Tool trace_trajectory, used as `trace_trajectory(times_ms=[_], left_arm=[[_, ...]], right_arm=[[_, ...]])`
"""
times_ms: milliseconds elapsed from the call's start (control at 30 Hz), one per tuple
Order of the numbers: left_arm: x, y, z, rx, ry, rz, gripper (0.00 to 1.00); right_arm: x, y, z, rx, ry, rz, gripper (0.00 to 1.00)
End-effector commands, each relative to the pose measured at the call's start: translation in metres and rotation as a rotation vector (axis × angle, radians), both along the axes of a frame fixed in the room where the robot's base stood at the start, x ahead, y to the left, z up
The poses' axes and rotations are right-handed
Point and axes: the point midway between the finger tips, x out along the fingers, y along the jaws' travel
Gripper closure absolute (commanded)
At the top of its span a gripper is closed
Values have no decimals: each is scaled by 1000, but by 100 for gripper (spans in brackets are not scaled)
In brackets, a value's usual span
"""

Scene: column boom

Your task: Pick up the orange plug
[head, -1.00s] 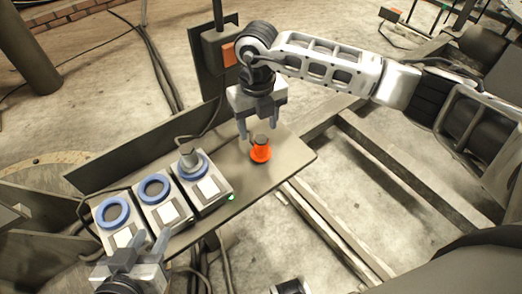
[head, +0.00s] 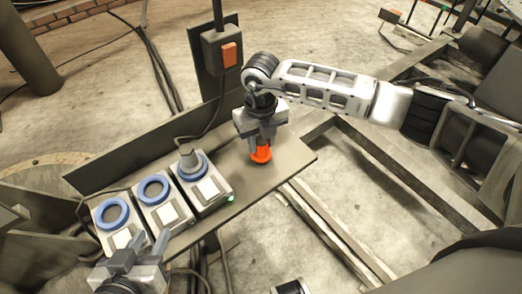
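The orange plug (head: 261,156) stands on the bare right part of the grey shelf. My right gripper (head: 261,145) points down over it, with its fingers close in on both sides of the plug's upper part, which they largely hide. It looks shut on the plug, and the plug's orange base still appears to be on the shelf. My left gripper (head: 142,246) is at the lower left, in front of the socket boxes, with its fingers apart and nothing between them.
Three socket boxes with blue rings stand in a row on the left part of the shelf (head: 290,160). The right box (head: 211,190) has a grey plug with a cable in it and a green light. A box with an orange switch (head: 230,54) is on the post behind.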

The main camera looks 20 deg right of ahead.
Motion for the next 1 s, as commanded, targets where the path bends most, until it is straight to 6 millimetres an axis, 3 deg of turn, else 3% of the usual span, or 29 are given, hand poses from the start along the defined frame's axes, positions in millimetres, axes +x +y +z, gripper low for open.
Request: trace_trajectory(times_ms=[367,600,867,1000], left_arm=[[0,0,0,1,2,0,64],[-1,0,0,1,9,-1,64],[-2,0,4,1,19,1,64],[-1,1,3,1,16,1,64]], right_arm=[[1,0,5,1,-2,0,96],[1,-1,35,1,-4,1,96],[-49,-12,94,0,-5,3,96],[-84,-19,107,-1,-2,3,96]])
